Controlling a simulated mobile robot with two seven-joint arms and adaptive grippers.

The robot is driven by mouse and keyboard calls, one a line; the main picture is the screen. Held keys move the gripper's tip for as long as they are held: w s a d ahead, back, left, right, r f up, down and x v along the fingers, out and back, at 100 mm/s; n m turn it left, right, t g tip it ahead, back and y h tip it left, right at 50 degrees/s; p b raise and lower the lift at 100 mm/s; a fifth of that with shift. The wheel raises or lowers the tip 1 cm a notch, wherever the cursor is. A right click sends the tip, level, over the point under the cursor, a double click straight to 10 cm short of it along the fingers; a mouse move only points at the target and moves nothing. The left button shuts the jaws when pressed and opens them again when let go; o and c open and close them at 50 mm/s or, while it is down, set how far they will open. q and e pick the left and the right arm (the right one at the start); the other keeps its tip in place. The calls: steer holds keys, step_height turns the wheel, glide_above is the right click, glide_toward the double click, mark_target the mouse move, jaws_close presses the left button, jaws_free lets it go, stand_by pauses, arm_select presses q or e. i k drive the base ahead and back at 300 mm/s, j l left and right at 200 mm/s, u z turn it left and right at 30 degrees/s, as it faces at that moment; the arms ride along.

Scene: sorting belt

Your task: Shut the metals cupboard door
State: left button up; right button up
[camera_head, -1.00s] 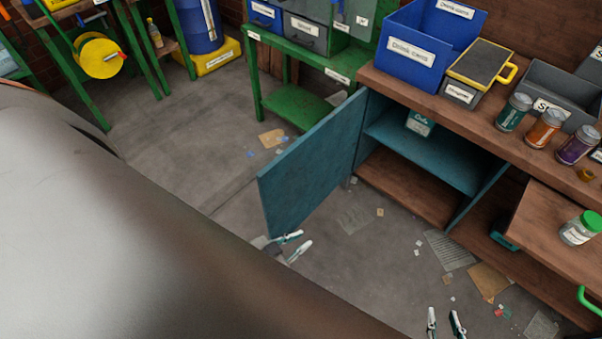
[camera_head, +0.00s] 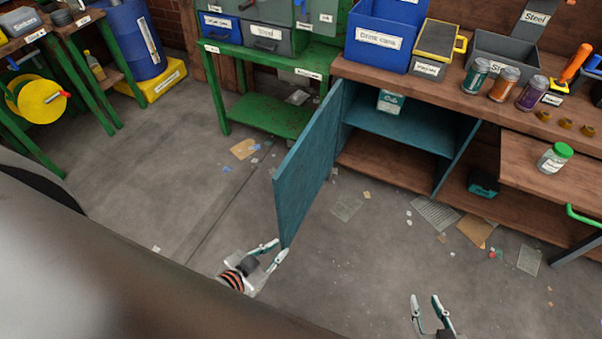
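The teal cupboard door (camera_head: 309,165) stands wide open, swung out from the left side of the teal cupboard (camera_head: 400,132) under the wooden bench. The cupboard's inside shows, with a small labelled teal-and-white box (camera_head: 391,101) on its shelf. My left gripper (camera_head: 281,248) is open, its fingertips close to the lower corner of the door's free edge; I cannot tell if they touch it. Nothing shows between its fingers. My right gripper (camera_head: 425,297) is open and empty over the floor, to the right of the door and in front of the cupboard.
The wooden bench (camera_head: 400,80) carries a blue bin (camera_head: 385,43), grey bins and several cans. A wooden board with a green-lidded jar (camera_head: 555,158) juts out at right. Flat paper scraps lie on the floor (camera_head: 350,260). A green rack (camera_head: 270,115) stands behind the door.

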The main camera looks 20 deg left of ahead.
mark_target(296, 183)
steer(key=k+j+z, duration=0.1)
steer(key=j, duration=0.35)
steer(key=k+j+z, duration=0.15)
steer(key=j, duration=0.35)
steer(key=i+j+z, duration=0.1)
steer(key=j, duration=0.35)
steer(key=i+j+z, duration=0.15)
steer(key=j, duration=0.35)
steer(key=i+j, duration=0.2)
steer(key=j, duration=0.2)
steer(key=i+j+z, duration=0.15)
steer(key=j, duration=0.25)
steer(key=k, duration=0.55)
steer(key=k+u, duration=0.2)
steer(key=k, duration=0.2)
steer(key=k+j+u, duration=0.25)
steer(key=k, duration=0.15)
